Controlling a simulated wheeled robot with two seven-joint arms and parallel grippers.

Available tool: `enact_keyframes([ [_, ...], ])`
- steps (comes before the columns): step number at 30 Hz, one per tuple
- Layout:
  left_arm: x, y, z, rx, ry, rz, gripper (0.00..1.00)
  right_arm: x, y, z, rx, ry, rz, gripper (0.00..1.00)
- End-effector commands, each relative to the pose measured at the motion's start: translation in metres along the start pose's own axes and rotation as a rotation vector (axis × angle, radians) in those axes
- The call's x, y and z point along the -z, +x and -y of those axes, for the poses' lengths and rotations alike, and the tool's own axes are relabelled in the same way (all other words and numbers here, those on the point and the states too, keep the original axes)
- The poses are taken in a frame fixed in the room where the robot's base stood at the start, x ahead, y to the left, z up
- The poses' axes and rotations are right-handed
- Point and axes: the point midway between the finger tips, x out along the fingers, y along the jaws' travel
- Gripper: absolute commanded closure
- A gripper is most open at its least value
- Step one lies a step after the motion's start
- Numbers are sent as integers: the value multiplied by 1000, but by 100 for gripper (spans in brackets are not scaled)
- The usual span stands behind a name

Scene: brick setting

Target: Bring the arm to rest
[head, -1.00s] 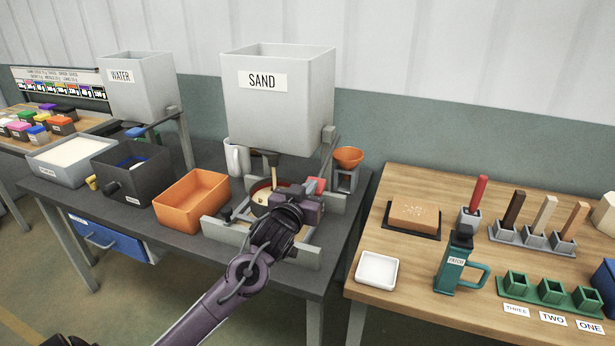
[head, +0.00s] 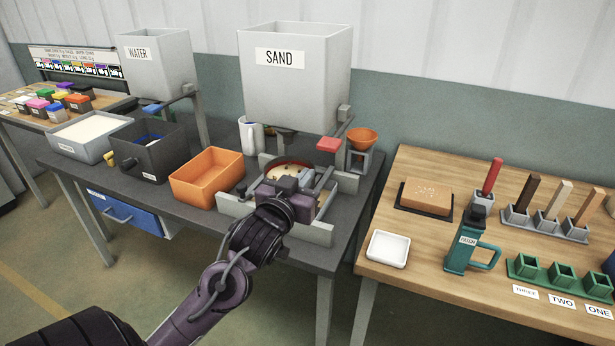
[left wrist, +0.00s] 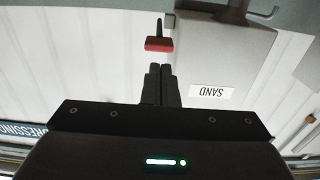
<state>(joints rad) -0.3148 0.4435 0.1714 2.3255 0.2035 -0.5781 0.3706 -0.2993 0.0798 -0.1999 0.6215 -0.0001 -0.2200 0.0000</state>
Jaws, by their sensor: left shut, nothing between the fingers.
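My left arm comes in from the lower left of the head view. Its gripper (head: 288,184) is over the front of the grey frame under the sand hopper, partly covering a round pan (head: 274,174) with pale contents. In the left wrist view the two dark fingers (left wrist: 160,84) are together with nothing between them. The red lever handle (head: 328,144) of the sand hopper (head: 290,90) is beyond the gripper and apart from it in the head view; it also shows just past the fingertips in the left wrist view (left wrist: 159,45). My right gripper does not show.
An orange bin (head: 207,180), a dark bin (head: 150,155) and a grey bin (head: 85,140) stand left on the dark bench. An orange funnel (head: 362,136) stands right of the hopper. The wooden table (head: 420,245) at right holds a white dish (head: 388,249) and a teal jug (head: 468,245).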

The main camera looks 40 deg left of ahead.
Motion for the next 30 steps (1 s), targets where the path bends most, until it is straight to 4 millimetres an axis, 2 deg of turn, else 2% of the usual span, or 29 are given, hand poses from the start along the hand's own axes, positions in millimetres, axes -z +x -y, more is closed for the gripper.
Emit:
enact_keyframes([
  [13,-2,1,0,1,0,3,100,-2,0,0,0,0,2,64],
  [14,-4,2,1,2,1,8,100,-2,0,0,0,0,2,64],
  [17,-31,10,5,11,10,54,100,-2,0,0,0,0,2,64],
  [20,-86,20,11,22,32,145,100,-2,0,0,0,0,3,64],
  [23,-162,26,18,30,62,268,100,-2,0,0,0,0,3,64],
  [24,-192,25,19,30,74,318,100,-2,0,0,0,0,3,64],
  [26,-238,21,20,27,93,392,100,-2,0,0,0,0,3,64],
  [27,-269,15,21,24,105,442,100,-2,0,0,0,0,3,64],
  [29,-314,4,20,15,123,515,100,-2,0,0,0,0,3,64],
  [30,-343,-5,20,7,136,565,100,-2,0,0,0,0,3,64],
])
